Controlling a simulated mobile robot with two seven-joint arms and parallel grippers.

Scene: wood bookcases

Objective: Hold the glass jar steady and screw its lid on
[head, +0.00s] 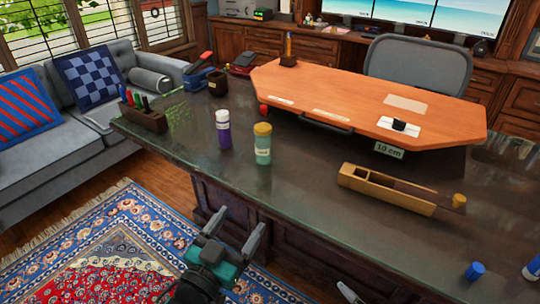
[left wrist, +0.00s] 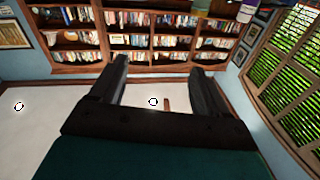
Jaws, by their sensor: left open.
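A teal jar with a yellow top (head: 262,145) and a pale label stands upright on the dark desk. Left of it stands a purple container with a white top (head: 222,130). At the right edge is a partly cut-off white and blue container (head: 533,268). A small blue piece (head: 475,271) lies near it. I cannot tell which is the glass jar or its lid. My left gripper (head: 238,224) is open and empty, in front of the desk edge. Its spread fingers show in the left wrist view (left wrist: 160,72). A grey tip (head: 350,293) at the bottom edge may be my right gripper.
A wooden trough (head: 385,190) with a yellow knob lies right of centre. The orange raised board (head: 370,105) fills the back. A pen holder (head: 144,117) stands at the left end. Bare desktop lies between the teal jar and trough.

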